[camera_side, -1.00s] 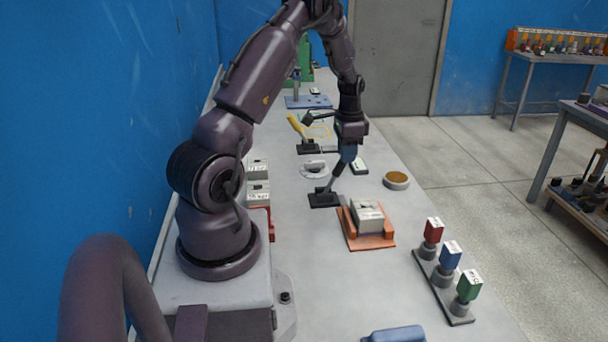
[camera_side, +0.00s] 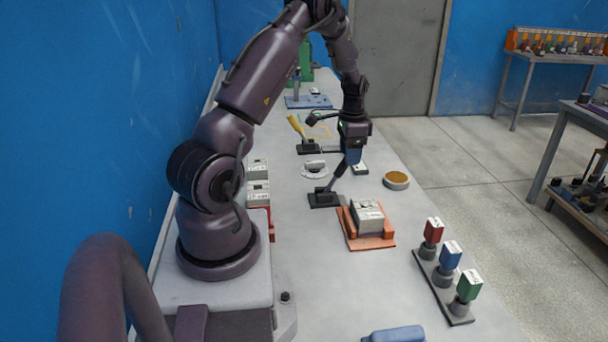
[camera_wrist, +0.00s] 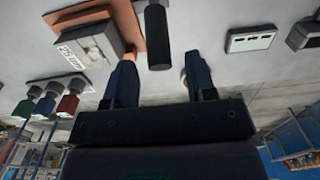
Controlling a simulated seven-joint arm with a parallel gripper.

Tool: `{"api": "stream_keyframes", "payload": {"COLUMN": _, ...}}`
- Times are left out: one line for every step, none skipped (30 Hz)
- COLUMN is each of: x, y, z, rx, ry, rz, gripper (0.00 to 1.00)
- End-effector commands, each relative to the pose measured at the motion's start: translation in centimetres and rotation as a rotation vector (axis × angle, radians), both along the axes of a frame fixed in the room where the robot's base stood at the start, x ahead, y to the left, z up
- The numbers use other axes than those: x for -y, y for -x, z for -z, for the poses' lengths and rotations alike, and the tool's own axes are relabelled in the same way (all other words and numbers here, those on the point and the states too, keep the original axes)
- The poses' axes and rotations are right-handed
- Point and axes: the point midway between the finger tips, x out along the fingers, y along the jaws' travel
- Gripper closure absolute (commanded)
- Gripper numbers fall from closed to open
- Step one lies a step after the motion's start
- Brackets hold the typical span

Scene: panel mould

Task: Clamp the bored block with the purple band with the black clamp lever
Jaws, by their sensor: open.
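The black clamp lever (camera_side: 337,176) rises tilted from a dark base (camera_side: 325,200) in the side view. My gripper (camera_side: 349,161) is open at the upper end of its handle. In the wrist view the black handle (camera_wrist: 157,38) reaches between the fingertips of my gripper (camera_wrist: 158,58), nearer the left finger, with no grip on it. A grey block (camera_side: 367,216) with a white label sits in an orange fixture (camera_side: 352,240); the block also shows in the wrist view (camera_wrist: 88,46). I cannot make out a purple band or a bore on it.
A yellow-handled lever (camera_side: 296,125) stands behind the black one. Labelled grey blocks (camera_side: 258,190) lie near my base. A round tan-topped dish (camera_side: 396,180) is to the right. Red, blue and green pieces (camera_side: 450,258) stand on a rack in front. Bench between them is clear.

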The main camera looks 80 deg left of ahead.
Motion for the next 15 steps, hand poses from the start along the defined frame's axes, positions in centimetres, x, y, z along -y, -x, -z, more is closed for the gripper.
{"api": "stream_keyframes", "payload": {"x": -0.1, "y": 0.0, "z": -0.5, "rx": 0.002, "ry": -0.002, "rz": 0.0, "gripper": 0.49}}
{"api": "stream_keyframes", "payload": {"x": -0.1, "y": 0.0, "z": -0.7, "rx": 0.002, "ry": -0.003, "rz": 0.0, "gripper": 0.49}}
{"api": "stream_keyframes", "payload": {"x": -0.1, "y": 0.0, "z": -1.1, "rx": 0.001, "ry": -0.002, "rz": 0.0, "gripper": 0.49}}
{"api": "stream_keyframes", "payload": {"x": -0.1, "y": 0.0, "z": -1.4, "rx": 0.001, "ry": -0.002, "rz": 0.0, "gripper": 0.49}}
{"api": "stream_keyframes", "payload": {"x": -0.1, "y": 0.0, "z": -1.7, "rx": 0.001, "ry": -0.003, "rz": 0.0, "gripper": 0.49}}
{"api": "stream_keyframes", "payload": {"x": -0.1, "y": 0.0, "z": -2.2, "rx": 0.001, "ry": -0.003, "rz": 0.0, "gripper": 0.49}}
{"api": "stream_keyframes", "payload": {"x": -0.1, "y": 0.0, "z": -2.4, "rx": 0.001, "ry": -0.002, "rz": 0.0, "gripper": 0.49}}
{"api": "stream_keyframes", "payload": {"x": -0.1, "y": 0.0, "z": -2.7, "rx": 0.001, "ry": -0.002, "rz": 0.0, "gripper": 0.49}}
{"api": "stream_keyframes", "payload": {"x": -0.1, "y": 0.0, "z": -3.1, "rx": 0.001, "ry": -0.002, "rz": 0.0, "gripper": 0.49}}
{"api": "stream_keyframes", "payload": {"x": -0.1, "y": 0.0, "z": -3.5, "rx": 0.002, "ry": -0.003, "rz": 0.0, "gripper": 0.49}}
{"api": "stream_keyframes", "payload": {"x": -0.1, "y": 0.0, "z": -3.8, "rx": 0.001, "ry": -0.002, "rz": 0.0, "gripper": 0.49}}
{"api": "stream_keyframes", "payload": {"x": 0.0, "y": 0.0, "z": -4.1, "rx": 0.001, "ry": -0.001, "rz": 0.0, "gripper": 0.49}}
{"api": "stream_keyframes", "payload": {"x": 0.0, "y": 0.0, "z": -4.4, "rx": 0.001, "ry": -0.002, "rz": -0.001, "gripper": 0.49}}
{"api": "stream_keyframes", "payload": {"x": 0.0, "y": 0.0, "z": -4.7, "rx": 0.001, "ry": -0.002, "rz": -0.001, "gripper": 0.49}}
{"api": "stream_keyframes", "payload": {"x": 0.0, "y": 0.0, "z": -5.2, "rx": 0.0, "ry": -0.002, "rz": -0.001, "gripper": 0.49}}
